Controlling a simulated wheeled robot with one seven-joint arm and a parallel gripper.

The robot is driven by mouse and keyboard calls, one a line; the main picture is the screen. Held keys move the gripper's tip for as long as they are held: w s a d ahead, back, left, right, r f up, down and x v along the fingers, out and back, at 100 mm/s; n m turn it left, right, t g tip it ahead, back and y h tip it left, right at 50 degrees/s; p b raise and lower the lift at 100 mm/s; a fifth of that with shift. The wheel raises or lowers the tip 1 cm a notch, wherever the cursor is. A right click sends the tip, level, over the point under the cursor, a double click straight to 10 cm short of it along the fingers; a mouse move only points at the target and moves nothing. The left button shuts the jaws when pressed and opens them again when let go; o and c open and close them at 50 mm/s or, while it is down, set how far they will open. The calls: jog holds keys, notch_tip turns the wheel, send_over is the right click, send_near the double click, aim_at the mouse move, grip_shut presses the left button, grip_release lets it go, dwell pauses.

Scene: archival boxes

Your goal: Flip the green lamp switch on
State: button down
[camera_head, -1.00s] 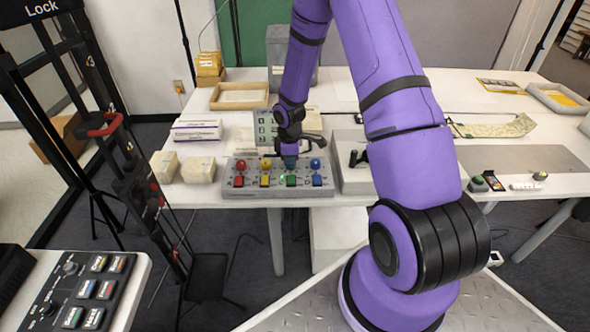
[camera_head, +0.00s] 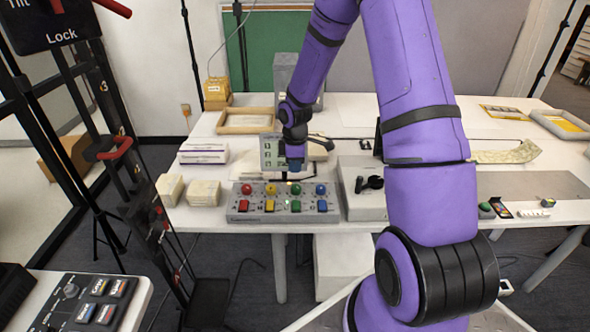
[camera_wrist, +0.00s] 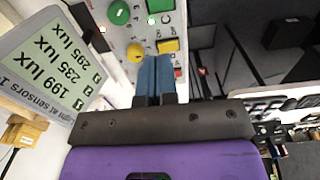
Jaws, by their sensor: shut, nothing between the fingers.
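A grey switch panel (camera_head: 270,217) lies at the table's front edge, with a row of red, yellow, green and blue round knobs and matching square pieces in front. The green knob (camera_head: 295,190) stands behind the green square (camera_head: 294,206). Switch positions are too small to tell.
A display (camera_wrist: 55,65) beside the panel reads 199, 235 and 295 lux. A grey box with a black handle (camera_head: 370,184) stands right of the panel; pale blocks (camera_head: 204,193) stand left. A wooden tray (camera_head: 246,121) lies behind.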

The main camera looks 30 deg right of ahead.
aim_at(297, 204)
jog(key=shift+s, duration=0.75)
jog(key=shift+f, duration=0.1)
notch_tip(297, 204, down, 14)
jog(key=shift+r, duration=0.1)
jog(key=shift+s+f, duration=0.15)
jog(key=shift+f, duration=0.1)
dwell(0.4)
jog(key=shift+w+d+r, duration=0.25)
jog(key=shift+w+d, duration=0.15)
jog(key=shift+w, duration=0.3)
